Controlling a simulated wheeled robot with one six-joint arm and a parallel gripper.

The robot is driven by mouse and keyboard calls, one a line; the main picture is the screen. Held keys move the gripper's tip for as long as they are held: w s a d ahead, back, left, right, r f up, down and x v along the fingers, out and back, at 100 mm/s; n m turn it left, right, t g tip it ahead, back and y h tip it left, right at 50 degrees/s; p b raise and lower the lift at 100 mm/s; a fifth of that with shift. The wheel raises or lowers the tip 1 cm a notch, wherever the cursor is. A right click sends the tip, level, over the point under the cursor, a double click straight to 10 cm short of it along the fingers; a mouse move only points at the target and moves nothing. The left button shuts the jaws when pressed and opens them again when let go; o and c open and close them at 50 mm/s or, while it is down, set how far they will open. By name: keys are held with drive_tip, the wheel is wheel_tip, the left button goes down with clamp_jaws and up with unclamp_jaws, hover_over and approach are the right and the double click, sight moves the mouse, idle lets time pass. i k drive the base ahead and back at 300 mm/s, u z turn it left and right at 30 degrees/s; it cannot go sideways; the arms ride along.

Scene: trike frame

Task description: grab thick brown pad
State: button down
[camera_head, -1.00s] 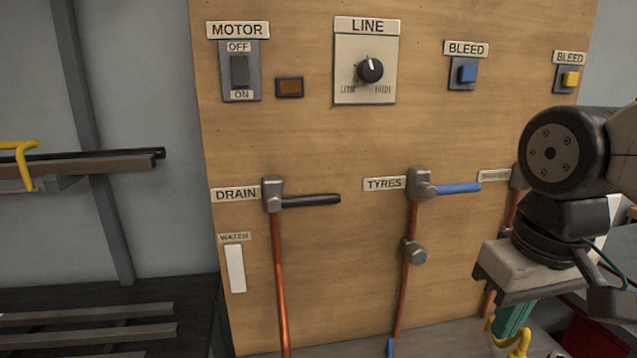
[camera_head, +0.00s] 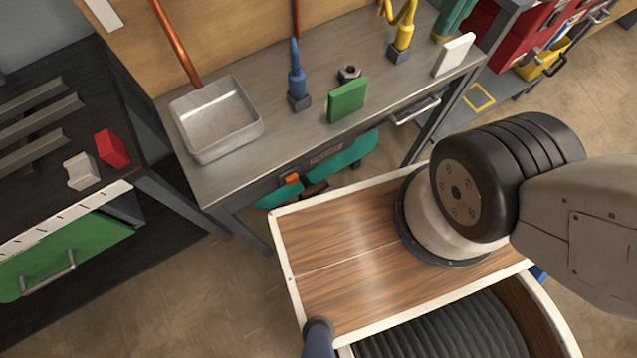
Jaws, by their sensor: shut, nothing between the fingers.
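I cannot make out a thick brown pad for certain. A small dark brown shape (camera_head: 314,190) shows partly under the front edge of the grey workbench (camera_head: 300,138), beside a teal object (camera_head: 345,158) and a small orange piece (camera_head: 291,179). It is too small and too covered to tell what it is. On the bench, a green block (camera_head: 347,100) and a white block (camera_head: 454,55) stand upright. My gripper is out of view; only part of my arm shows at the right.
A metal tray (camera_head: 216,119) sits on the bench at left, near a blue-topped fitting (camera_head: 297,80) and a nut (camera_head: 349,73). A red block (camera_head: 112,148) lies on the dark left bench. Red boxes (camera_head: 520,35) stand at upper right. Bare floor (camera_head: 215,300) shows at lower left.

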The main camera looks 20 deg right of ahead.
sight(318, 187)
drive_tip(key=u, duration=0.1)
drive_tip(key=k, duration=0.4)
drive_tip(key=z, duration=1.65)
drive_tip(key=k, duration=1)
drive_tip(key=u, duration=0.3)
